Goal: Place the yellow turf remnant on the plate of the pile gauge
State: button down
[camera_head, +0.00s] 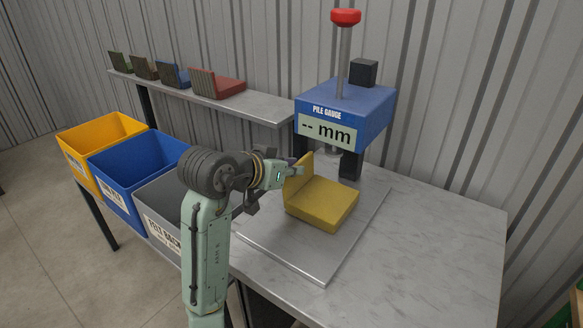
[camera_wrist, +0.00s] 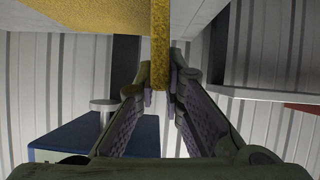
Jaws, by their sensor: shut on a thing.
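The yellow turf remnant (camera_head: 322,204) is an L-shaped piece with a thick flat pad and a thin upright flap. It is over the grey plate (camera_head: 317,262) of the pile gauge (camera_head: 345,112); I cannot tell whether it touches the plate. My gripper (camera_head: 292,172) is shut on the upright flap at its left. In the wrist view, the fingertips (camera_wrist: 160,78) pinch the yellow flap (camera_wrist: 160,45) from both sides. The gauge's blue head shows "-- mm", and its dark foot is behind the remnant. The remnant hides part of the plate.
A grey shelf (camera_head: 255,107) at the back holds several turf samples, including a red one (camera_head: 224,87). Yellow (camera_head: 98,128), blue (camera_head: 130,165) and grey bins stand at the left. The marble table (camera_head: 440,240) is clear to the right.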

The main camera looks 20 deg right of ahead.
jog(key=c, duration=1.7)
grip_release()
jog(key=b+v, duration=0.1)
jog(key=v, duration=1.1)
jog(key=shift+a, duration=0.1)
